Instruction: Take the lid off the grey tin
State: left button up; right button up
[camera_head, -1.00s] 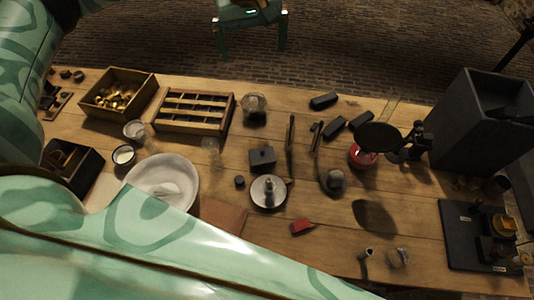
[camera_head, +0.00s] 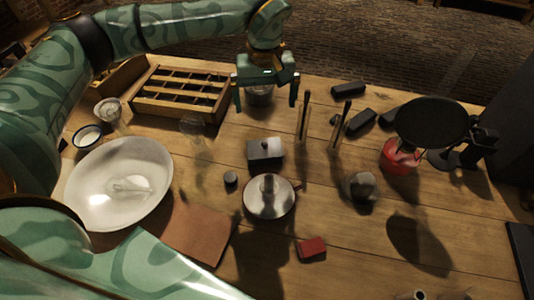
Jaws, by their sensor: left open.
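A small grey box-shaped tin (camera_head: 266,155) with a dark knob on its top stands upright near the middle of the bench; its lid appears to be on. My left gripper (camera_head: 265,101) is open and empty, fingers pointing down. In the picture it is beyond the tin, apart from it, and its fingers frame a round jar (camera_head: 261,96); I cannot tell how high above the jar they are. My right gripper is not in view.
A round metal dish with an upright post (camera_head: 268,196) stands close in front of the tin, with a small dark cap (camera_head: 230,178) to the left. Upright tools (camera_head: 304,116) stand to the right. A white basin (camera_head: 120,185) and a compartment tray (camera_head: 180,90) are left.

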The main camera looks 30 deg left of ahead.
pick_arm(q)
jog(key=b, duration=0.3)
send_over(264, 143)
jog(key=f, duration=1)
jog(key=shift+d, duration=0.25)
jog(key=f+b, duration=0.1)
jog(key=f, duration=0.4)
jog(key=shift+a+f+b, duration=0.15)
jog(key=shift+a+b, duration=0.05)
jog(key=shift+b, duration=0.2)
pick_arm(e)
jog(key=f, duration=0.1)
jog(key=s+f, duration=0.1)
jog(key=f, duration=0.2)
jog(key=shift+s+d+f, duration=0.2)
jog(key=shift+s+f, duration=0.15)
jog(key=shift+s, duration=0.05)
pick_arm(q)
jog(key=shift+c, duration=0.3)
jog(key=c, duration=0.7)
